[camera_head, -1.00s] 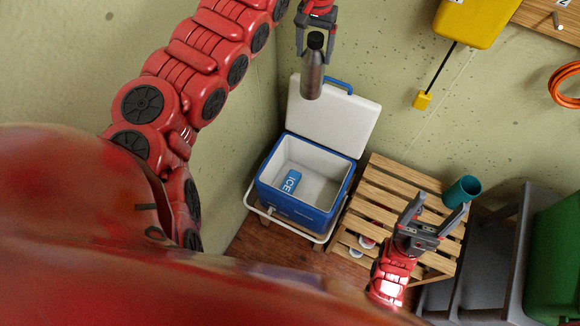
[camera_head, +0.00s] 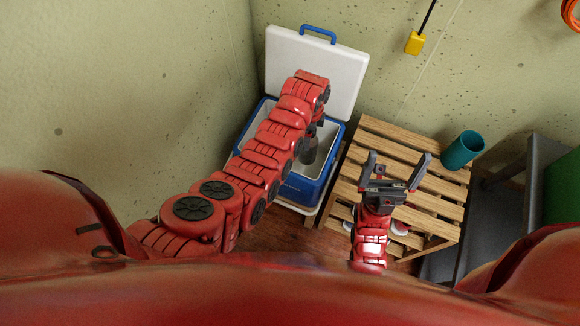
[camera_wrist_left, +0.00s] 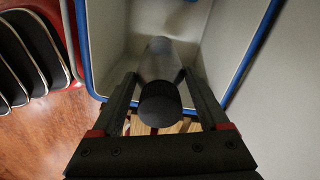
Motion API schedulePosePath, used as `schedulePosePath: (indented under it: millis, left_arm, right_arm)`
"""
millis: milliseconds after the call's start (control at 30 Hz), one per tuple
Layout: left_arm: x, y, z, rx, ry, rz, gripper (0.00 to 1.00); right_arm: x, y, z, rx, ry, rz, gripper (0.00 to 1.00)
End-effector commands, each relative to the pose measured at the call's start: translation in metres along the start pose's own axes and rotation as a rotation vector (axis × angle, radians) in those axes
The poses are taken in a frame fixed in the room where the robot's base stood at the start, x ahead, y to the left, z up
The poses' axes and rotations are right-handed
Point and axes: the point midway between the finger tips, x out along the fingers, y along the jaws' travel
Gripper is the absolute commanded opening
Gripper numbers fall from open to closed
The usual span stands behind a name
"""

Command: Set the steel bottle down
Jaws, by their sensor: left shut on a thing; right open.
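The steel bottle (camera_head: 310,150), dark grey with a black cap, shows partly behind my left arm in the head view, over the open cooler (camera_head: 300,190). In the left wrist view the bottle (camera_wrist_left: 162,62) lies between the fingers of my left gripper (camera_wrist_left: 160,82), its cap towards the camera. The gripper is shut on it. The cooler's pale inside and blue rim (camera_wrist_left: 247,65) surround the bottle's far end; I cannot tell whether it touches the cooler floor. My right gripper (camera_head: 397,160) is open and empty above the slatted wooden bench (camera_head: 440,212).
The cooler's white lid (camera_head: 340,75) stands open at the back. A teal cup (camera_head: 463,150) is on the bench's right side. Grey shelving (camera_head: 490,205) stands further right. My left arm hides much of the cooler's inside, and the ice pack is out of sight.

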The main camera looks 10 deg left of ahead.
Motion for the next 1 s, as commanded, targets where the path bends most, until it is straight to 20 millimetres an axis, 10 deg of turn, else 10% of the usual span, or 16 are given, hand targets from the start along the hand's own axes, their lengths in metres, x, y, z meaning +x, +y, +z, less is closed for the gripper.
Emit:
schedulePosePath:
  millis: [600,1000]
  left_arm:
    - [0.081,0.011,0.002,0.107,0.002,-0.003,0.00]
    - [0.098,0.011,0.002,0.105,0.002,-0.002,0.00]
  right_arm:
    - [-0.012,-0.001,0.002,0.000,0.000,0.000,1.00]
    - [-0.020,-0.001,0.003,0.000,0.000,0.000,1.00]
